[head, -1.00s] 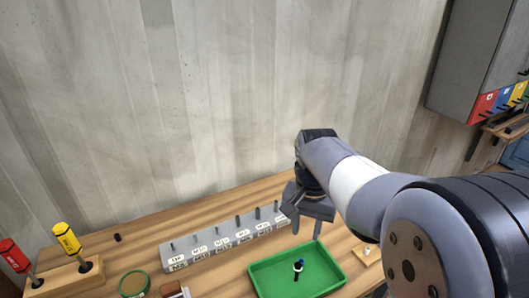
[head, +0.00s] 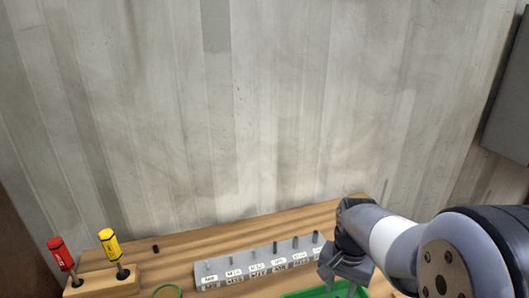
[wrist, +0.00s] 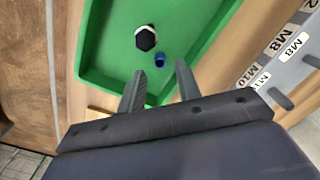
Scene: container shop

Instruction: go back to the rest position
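My gripper (head: 345,277) is at the lower right of the head view, above the workbench near the right end of the grey labelled rack. In the wrist view my gripper (wrist: 160,88) shows two dark fingers spread apart with nothing between them. It is open and empty. The fingers point over a green tray (wrist: 92,62). In the tray lie a black hex-headed piece with a white rim (wrist: 146,39) and a small blue piece (wrist: 159,61), apart from the fingertips.
The grey rack (head: 225,275) with several pegs and size labels stands on the wooden bench (head: 200,245). A red screwdriver (head: 60,252) and a yellow screwdriver (head: 110,245) stand in a wooden block (head: 100,285) at the left. A plain wall (head: 270,120) rises behind.

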